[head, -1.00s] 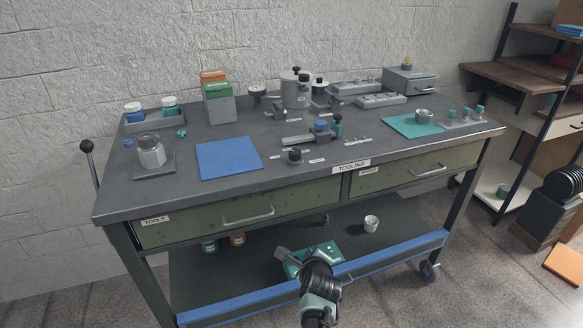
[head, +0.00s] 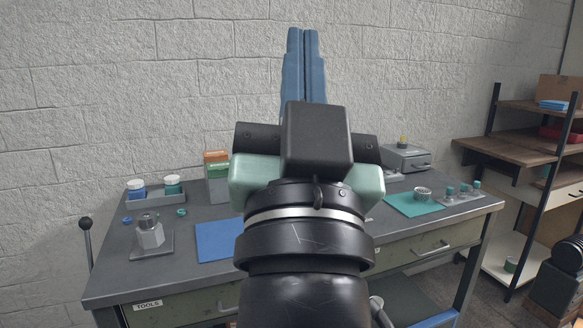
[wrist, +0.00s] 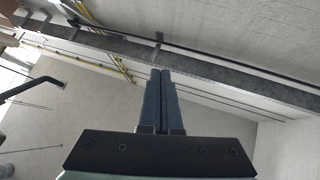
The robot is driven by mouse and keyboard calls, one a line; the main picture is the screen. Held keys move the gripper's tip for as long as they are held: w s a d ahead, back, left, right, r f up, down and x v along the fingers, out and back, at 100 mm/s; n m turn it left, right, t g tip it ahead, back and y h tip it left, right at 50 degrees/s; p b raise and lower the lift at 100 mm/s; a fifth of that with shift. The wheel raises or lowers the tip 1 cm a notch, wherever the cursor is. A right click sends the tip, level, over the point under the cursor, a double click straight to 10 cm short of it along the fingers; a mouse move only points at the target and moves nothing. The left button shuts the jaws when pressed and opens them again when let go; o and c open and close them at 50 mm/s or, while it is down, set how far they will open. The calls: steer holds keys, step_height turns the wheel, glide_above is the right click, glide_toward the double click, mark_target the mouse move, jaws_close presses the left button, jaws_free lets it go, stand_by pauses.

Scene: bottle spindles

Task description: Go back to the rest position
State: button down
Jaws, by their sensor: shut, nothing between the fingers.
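My gripper (head: 303,38) is raised high in the middle of the head view, with its blue fingers pointing up in front of the white brick wall. The fingers are shut against each other with nothing between them. In the wrist view my gripper (wrist: 161,75) is also shut and empty, with the ceiling, pipes and upper walls behind it. My arm and gripper hide the middle of the workbench (head: 110,285) in the head view.
A teal mat (head: 405,205) and a grey drawer box (head: 405,158) are on the right. Shelving (head: 510,150) stands further right. The air around the fingers looks clear.

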steer(key=s+r+n+t+p, duration=0.1)
steer(key=s+r+n+p, duration=0.15)
steer(key=s+r, duration=0.3)
step_height(320, 180, up, 19)
steer(key=p, duration=1.9)
steer(key=shift+a+r+p, duration=0.15)
steer(key=shift+a+p, duration=0.2)
steer(key=shift+a, duration=0.1)
steer(key=shift+m, duration=0.25)
